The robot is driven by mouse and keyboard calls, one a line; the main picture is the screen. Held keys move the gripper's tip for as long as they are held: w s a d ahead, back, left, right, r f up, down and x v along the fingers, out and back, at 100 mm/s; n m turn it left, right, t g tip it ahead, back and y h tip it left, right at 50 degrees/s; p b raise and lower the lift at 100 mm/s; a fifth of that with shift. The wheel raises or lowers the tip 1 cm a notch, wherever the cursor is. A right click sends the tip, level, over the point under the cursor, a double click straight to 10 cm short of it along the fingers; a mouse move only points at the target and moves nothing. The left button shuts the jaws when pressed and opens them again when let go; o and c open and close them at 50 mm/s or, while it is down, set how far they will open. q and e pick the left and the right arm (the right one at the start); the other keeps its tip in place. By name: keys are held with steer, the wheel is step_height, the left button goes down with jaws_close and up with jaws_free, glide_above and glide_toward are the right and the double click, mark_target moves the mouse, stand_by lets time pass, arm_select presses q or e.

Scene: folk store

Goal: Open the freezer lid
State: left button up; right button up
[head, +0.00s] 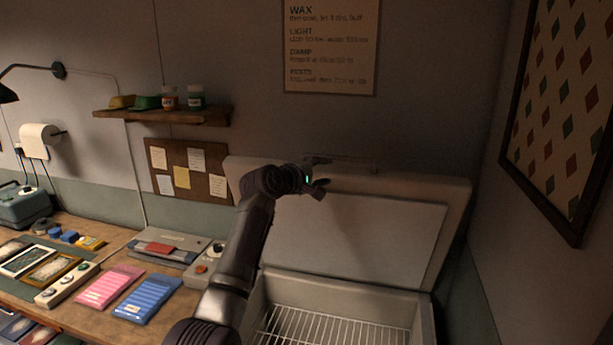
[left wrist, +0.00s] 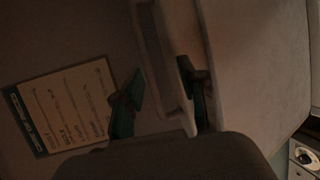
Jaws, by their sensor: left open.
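The freezer lid (head: 375,222) stands raised and tilted back toward the wall, its pale inner panel facing me. The freezer body (head: 424,320) below is open, with a wire rack (head: 330,330) showing inside. My left gripper (head: 318,178) is at the lid's upper edge, left of its middle, near the handle (head: 345,163). In the left wrist view its open fingers (left wrist: 162,92) lie on either side of the handle (left wrist: 158,55) and the lid edge (left wrist: 250,50) lies to the right. I cannot tell whether the fingers touch it. My right gripper is not in view.
A workbench (head: 105,248) on the left holds pink cards (head: 110,287), blue cards (head: 147,298) and small devices, close to my left arm. A shelf (head: 160,116) and a corkboard (head: 188,171) are on the wall. A framed panel (head: 565,110) hangs at right.

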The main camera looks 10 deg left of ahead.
arm_select(q)
steer(key=v, duration=0.7)
steer(key=shift+w, duration=0.1)
